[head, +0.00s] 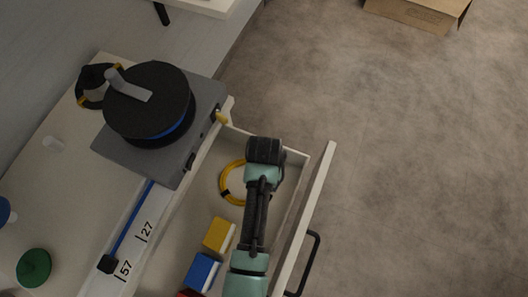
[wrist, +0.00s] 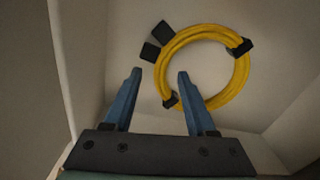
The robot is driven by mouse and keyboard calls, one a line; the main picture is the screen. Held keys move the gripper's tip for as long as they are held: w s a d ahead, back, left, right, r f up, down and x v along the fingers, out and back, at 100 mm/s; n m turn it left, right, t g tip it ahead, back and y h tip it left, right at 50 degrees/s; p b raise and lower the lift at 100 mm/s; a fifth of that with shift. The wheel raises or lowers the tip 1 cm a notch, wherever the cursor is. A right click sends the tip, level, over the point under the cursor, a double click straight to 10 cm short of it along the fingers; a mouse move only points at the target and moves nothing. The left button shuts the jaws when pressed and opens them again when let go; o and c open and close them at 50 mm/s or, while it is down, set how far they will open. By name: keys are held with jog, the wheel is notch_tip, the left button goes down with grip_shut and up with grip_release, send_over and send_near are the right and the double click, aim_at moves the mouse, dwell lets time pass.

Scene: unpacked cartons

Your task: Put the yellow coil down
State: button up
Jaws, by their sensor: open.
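The yellow coil (head: 228,181) lies in the open drawer (head: 206,189), at its far end, partly hidden by my arm in the head view. In the wrist view the yellow coil (wrist: 242,72) lies flat on the drawer floor, with black clips around it and two black ends at its upper left. My gripper (wrist: 159,72) is open, with two blue fingers spread apart and nothing held between them. Its right fingertip overlaps the coil's left edge in the picture; I cannot tell if they touch. In the head view my fingers are hidden beneath my wrist.
A yellow box (head: 217,234) and a blue box (head: 202,271) sit nearer in the drawer, with part of a red thing below. On the counter stand a black reel on a grey base (head: 143,101) and a green round thing (head: 34,267). A carton (head: 420,13) is on the open floor.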

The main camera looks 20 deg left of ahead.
notch_tip(320, 180, up, 11)
jog(key=p, duration=0.3)
jog(key=w+r+t+y, duration=0.2)
jog(key=w+r+t, duration=0.6)
jog(key=w+r, duration=0.75)
jog(key=w+d+r+m+t, duration=0.1)
jog(key=w+r+t, duration=0.15)
jog(key=r, duration=0.65)
jog(key=w+d+r+t, duration=0.1)
jog(key=w+r+t, duration=0.15)
jog(key=r, duration=0.55)
notch_tip(320, 180, up, 16)
jog(key=s+d+t, duration=0.2)
jog(key=d+t, duration=0.1)
jog(key=t, duration=0.3)
jog(key=s+d+r+t+h, duration=0.1)
jog(key=s+r+t, duration=0.3)
jog(key=r, duration=0.6)
jog(key=s+d+r+t+h, duration=0.1)
jog(key=s+r+t, duration=0.3)
jog(key=s+r, duration=0.5)
jog(key=shift+s+d+r, duration=0.15)
jog(key=shift+d+r, duration=0.25)
jog(key=shift+d, duration=0.25)
